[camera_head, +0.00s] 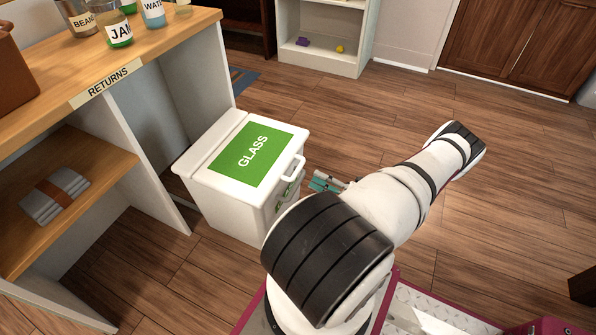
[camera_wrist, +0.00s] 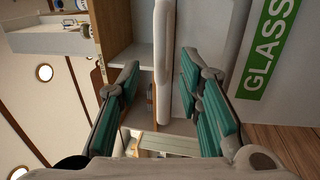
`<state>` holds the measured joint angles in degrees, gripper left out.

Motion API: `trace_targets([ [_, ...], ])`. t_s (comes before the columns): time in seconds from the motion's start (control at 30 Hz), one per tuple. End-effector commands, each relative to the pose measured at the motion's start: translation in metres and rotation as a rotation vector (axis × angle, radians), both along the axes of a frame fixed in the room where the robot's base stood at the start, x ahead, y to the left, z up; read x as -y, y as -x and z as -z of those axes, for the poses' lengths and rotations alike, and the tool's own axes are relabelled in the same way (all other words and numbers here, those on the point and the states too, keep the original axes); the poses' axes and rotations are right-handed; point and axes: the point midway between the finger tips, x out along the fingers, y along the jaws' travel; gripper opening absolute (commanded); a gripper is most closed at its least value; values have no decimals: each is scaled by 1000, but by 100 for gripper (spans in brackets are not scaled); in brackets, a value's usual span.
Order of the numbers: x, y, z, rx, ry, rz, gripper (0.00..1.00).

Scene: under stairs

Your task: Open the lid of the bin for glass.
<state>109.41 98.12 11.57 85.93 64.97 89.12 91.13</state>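The white glass bin (camera_head: 235,213) stands on the floor in the head view. Its lid (camera_head: 198,170) is shut and bears a green GLASS label (camera_head: 245,158). A white loop handle (camera_head: 293,168) juts from the lid's front edge. My gripper (camera_head: 324,182) is just off the bin's front, partly hidden behind my arm. In the wrist view my gripper (camera_wrist: 160,82) is open, with teal finger pads on both sides. The white handle (camera_wrist: 163,55) appears between the fingertips in the picture; contact cannot be made out. The bin's front label (camera_wrist: 266,48) shows at right.
A wooden-topped counter marked RETURNS (camera_head: 105,85) stands left of the bin, with jars (camera_head: 115,28) on top and folded cloth (camera_head: 55,195) on its shelf. A white shelf unit (camera_head: 320,62) stands at the back. The wooden floor (camera_head: 520,150) at right is clear.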

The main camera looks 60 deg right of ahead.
Motion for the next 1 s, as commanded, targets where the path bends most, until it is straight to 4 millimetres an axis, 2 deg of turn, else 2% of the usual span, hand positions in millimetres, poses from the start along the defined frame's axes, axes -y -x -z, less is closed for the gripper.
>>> trace_targets([
  [0.2, -4, -42, -8, 2, -1, -2, 33],
  [0.4, -5, -67, -13, 1, 1, -1, 33],
  [0.6, -6, -77, -15, -1, 0, -1, 33],
  [0.83, -6, -77, -15, -1, 0, -1, 33],
  [0.87, -6, -77, -15, -1, 0, -1, 31],
  [1.0, -6, -77, -15, -1, 0, -1, 0],
])
